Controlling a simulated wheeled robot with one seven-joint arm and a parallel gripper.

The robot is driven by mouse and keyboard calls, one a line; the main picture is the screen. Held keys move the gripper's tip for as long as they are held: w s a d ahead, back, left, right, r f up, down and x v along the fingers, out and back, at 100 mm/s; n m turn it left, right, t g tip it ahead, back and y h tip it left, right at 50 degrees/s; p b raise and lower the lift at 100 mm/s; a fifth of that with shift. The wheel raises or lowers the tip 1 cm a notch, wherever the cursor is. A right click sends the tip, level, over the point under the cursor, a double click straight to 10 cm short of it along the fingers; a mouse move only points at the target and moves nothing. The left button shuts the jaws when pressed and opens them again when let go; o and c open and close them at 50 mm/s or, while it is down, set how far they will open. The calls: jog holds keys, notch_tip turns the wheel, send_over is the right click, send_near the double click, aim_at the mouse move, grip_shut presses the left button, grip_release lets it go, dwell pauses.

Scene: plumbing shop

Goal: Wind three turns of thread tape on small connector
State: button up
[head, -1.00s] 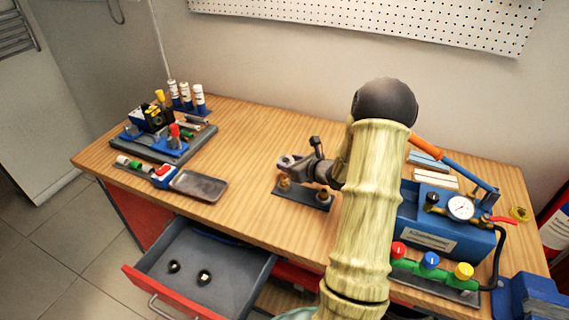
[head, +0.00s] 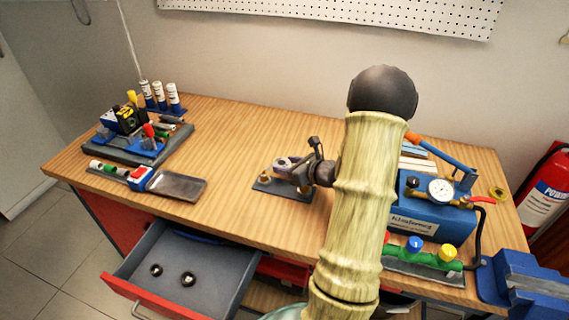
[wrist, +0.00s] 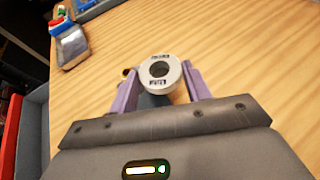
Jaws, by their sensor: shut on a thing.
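My gripper (wrist: 160,84) has its purple fingers on either side of a white, labelled roll of thread tape (wrist: 174,83) in the wrist view, shut on it. In the head view my gripper (head: 284,163) is above a small dark plate (head: 283,190) on the bench. Two brass connectors stand on this plate, a left one (head: 264,176) and a right one (head: 305,189) close below my gripper. A brass bit (wrist: 126,72) shows left of the roll in the wrist view. I cannot tell whether the roll touches a connector.
A shallow grey tray (head: 178,187) and a dark tool stand (head: 125,150) lie to the left. A blue pump box with gauge (head: 415,215) and a coloured valve row (head: 425,257) stand to the right. An open drawer (head: 185,265) juts out in front. The bench between is clear.

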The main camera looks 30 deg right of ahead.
jog(key=shift+s+a+b, duration=0.2)
jog(key=shift+s+b, duration=0.2)
jog(key=shift+s, duration=0.6)
jog(key=shift+s+a+f+b, duration=0.1)
jog(key=shift+s+a+b, duration=0.75)
jog(key=shift+s+a, duration=0.2)
jog(key=shift+s+a+b, duration=0.25)
jog(key=shift+a+b, duration=0.25)
jog(key=shift+a, duration=0.35)
jog(key=shift+s+a+b, duration=0.25)
jog(key=shift+a+b, duration=0.25)
jog(key=shift+a, duration=0.3)
jog(key=shift+w+a+b, duration=0.2)
jog(key=shift+a+b, duration=0.45)
jog(key=shift+a, duration=0.2)
jog(key=shift+w+a+b, duration=0.2)
jog(key=shift+a+b, duration=0.15)
jog(key=shift+a, duration=0.4)
